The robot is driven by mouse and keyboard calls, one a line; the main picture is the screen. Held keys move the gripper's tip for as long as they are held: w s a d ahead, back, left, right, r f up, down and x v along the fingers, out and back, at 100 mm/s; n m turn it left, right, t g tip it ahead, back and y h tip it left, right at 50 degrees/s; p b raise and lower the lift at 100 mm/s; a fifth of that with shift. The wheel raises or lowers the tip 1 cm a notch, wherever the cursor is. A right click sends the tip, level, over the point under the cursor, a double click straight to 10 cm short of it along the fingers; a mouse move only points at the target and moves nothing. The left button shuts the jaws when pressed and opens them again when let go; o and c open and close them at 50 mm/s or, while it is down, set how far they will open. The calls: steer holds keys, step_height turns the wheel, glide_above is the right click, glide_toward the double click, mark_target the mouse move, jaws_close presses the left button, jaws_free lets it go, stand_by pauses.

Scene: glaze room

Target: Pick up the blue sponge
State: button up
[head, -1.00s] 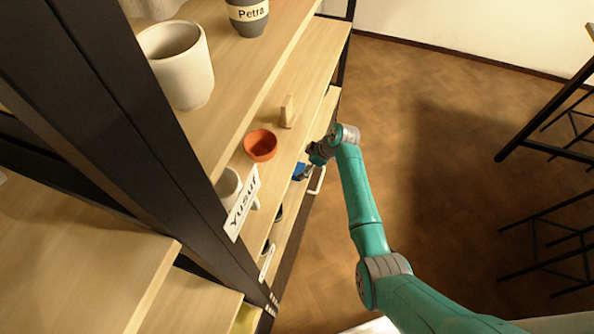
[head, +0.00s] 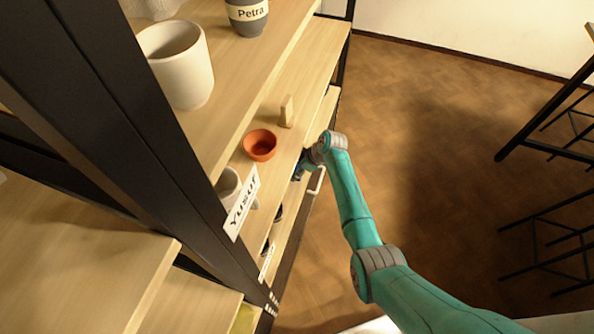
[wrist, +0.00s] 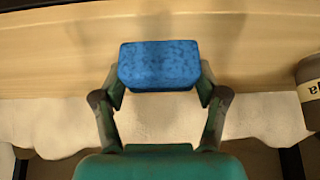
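The blue sponge (wrist: 159,66) is a speckled block lying on a pale wooden shelf board, near its front edge, in the wrist view. My gripper (wrist: 160,80) is open, with one finger close beside each end of the sponge. The gaps at the ends are very narrow, and I cannot tell whether either finger touches it. In the head view my gripper (head: 304,166) reaches in at the shelf's front edge and hides most of the sponge.
An orange bowl (head: 260,145) and a small wooden piece (head: 286,111) stand on the shelf above. A white handle-like bar (head: 317,181) is near my gripper. A dark labelled vessel (wrist: 309,82) stands right of the sponge.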

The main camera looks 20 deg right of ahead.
stand_by(0.3)
steer(key=shift+r, duration=0.85)
steer(key=shift+v, duration=0.95)
steer(key=s+d, duration=1)
steer(key=d, duration=0.3)
steer(key=shift+d, duration=0.4)
